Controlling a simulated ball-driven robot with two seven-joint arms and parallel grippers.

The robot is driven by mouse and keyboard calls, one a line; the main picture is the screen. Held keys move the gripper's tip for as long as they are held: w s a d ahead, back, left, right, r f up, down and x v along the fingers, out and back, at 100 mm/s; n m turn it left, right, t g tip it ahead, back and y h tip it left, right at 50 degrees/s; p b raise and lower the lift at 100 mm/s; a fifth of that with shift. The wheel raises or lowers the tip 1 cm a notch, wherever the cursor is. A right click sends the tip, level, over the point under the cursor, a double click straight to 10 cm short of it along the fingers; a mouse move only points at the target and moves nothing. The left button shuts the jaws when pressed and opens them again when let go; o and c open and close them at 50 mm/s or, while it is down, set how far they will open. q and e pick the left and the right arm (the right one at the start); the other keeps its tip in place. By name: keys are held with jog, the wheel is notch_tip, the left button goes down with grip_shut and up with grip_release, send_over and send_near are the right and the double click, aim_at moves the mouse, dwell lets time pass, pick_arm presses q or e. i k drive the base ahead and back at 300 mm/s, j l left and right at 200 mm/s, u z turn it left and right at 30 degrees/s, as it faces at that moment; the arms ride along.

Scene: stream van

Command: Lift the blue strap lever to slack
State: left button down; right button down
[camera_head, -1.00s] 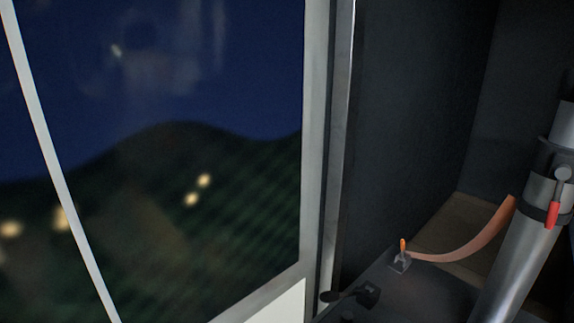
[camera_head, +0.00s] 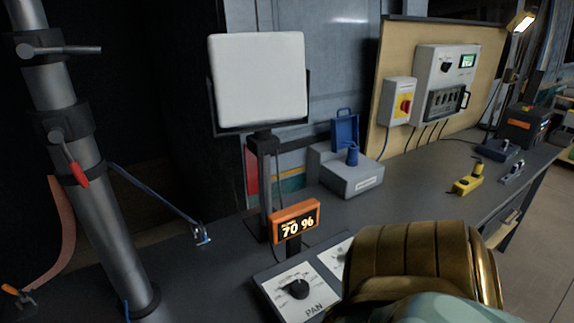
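A thin blue strap (camera_head: 153,191) runs from the grey metal mast (camera_head: 100,215) down to the right, to a small buckle (camera_head: 201,235) on the dark bench top. The buckle has a small blue lever that looks tilted up; its exact angle is too small to tell. The strap looks fairly straight. On the mast's other side an orange strap (camera_head: 62,225) curves down to a buckle with an orange lever (camera_head: 11,290). Neither of my grippers is in view, and nothing touches the blue strap or its buckle.
A red-handled clamp (camera_head: 77,174) sits on the mast. Right of the blue buckle stand a white lamp panel (camera_head: 260,78), an orange 70 % display (camera_head: 296,222) and a PAN dial box (camera_head: 290,297). A grey box (camera_head: 350,178) stands behind. Bench around the buckle is mostly clear.

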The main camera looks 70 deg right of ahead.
aim_at(202, 235)
jog(key=z, duration=1.4)
jog(key=k+j+u, duration=0.2)
jog(key=j, duration=0.15)
jog(key=j+u, duration=0.2)
jog(key=i+j, duration=0.05)
jog(key=j, duration=0.05)
